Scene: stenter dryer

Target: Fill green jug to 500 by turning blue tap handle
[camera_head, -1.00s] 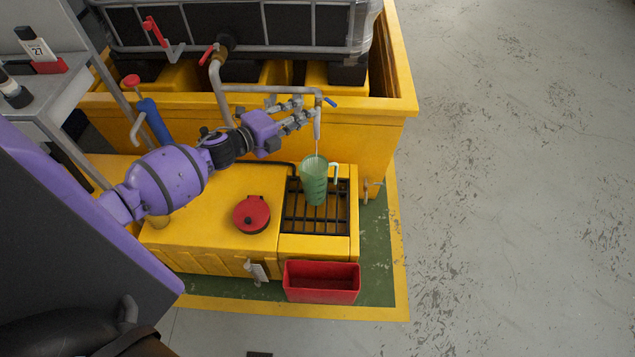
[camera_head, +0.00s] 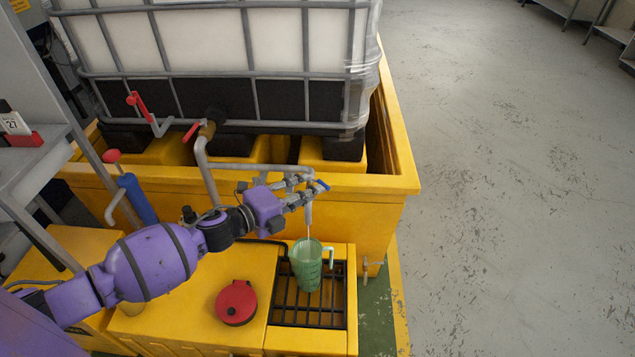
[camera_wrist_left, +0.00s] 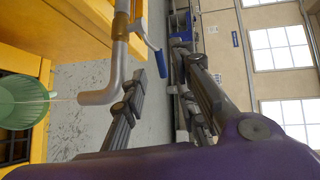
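The green jug (camera_head: 306,272) stands upright on the dark grate (camera_head: 285,308), below the pipe's spout (camera_head: 308,214). A thin pale stream falls from the spout into it; the fill level is not readable. The blue tap handle (camera_head: 323,185) is at the top of the spout. My left gripper (camera_head: 312,190) is at the handle, its fingers apart. In the left wrist view the blue handle (camera_wrist_left: 160,63) shows near and between the fingertips, with no clear grip; the jug (camera_wrist_left: 22,101) is at the left edge. My right gripper is out of view.
A red round lid (camera_head: 236,303) sits on the yellow cabinet beside the grate. A large caged white tank (camera_head: 220,45) stands behind, in a yellow containment tub (camera_head: 375,190). Red valve handles (camera_head: 137,103) are at its front. The floor at right is clear.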

